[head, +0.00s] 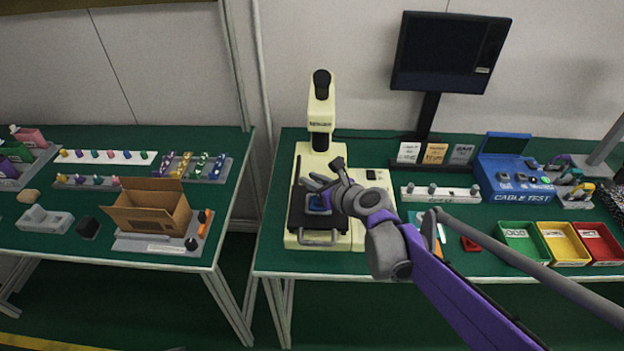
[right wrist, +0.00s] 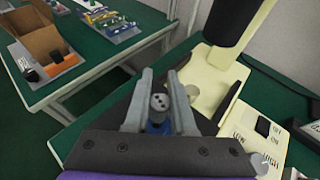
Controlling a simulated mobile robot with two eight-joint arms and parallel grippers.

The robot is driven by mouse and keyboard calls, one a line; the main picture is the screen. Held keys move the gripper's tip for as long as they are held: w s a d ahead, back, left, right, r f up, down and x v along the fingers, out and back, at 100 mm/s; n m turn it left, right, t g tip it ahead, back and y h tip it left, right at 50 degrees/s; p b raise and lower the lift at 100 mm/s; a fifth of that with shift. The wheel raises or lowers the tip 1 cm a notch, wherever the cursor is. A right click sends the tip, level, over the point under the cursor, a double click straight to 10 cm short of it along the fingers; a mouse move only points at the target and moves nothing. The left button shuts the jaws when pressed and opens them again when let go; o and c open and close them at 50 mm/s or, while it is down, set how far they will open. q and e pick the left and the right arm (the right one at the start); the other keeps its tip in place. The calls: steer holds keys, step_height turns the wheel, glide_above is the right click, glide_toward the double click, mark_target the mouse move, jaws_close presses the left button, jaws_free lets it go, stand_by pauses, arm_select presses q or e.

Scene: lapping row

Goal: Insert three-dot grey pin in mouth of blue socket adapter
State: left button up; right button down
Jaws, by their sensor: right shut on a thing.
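My right gripper (head: 322,186) is over the black stage of the cream microscope, its fingers pointing down and away. In the right wrist view its two grey fingers (right wrist: 160,88) are shut on the grey pin (right wrist: 160,104), whose round end face shows small dark dots. The blue socket adapter (head: 318,203) is on the stage under the gripper, and a piece of it shows directly below the pin in the right wrist view (right wrist: 158,128). The adapter's mouth is hidden, so I cannot tell whether the pin is in it or only above it. My left gripper is out of view.
The cream microscope (head: 321,112) rises close behind my right gripper. A white rack (head: 440,193) of grey pieces, a blue cable-test case (head: 512,180) and green, yellow and red bins stand to the right. An open cardboard box (head: 150,210) is on the left table, beyond a gap.

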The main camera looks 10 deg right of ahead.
steer(key=shift+f+b, duration=0.8)
steer(key=shift+f, duration=0.4)
steer(key=c, duration=0.7)
jaws_free()
steer(key=p+v, duration=0.2)
steer(key=v, duration=0.8)
steer(key=shift+s+r, duration=0.2)
steer(key=shift+s, duration=0.1)
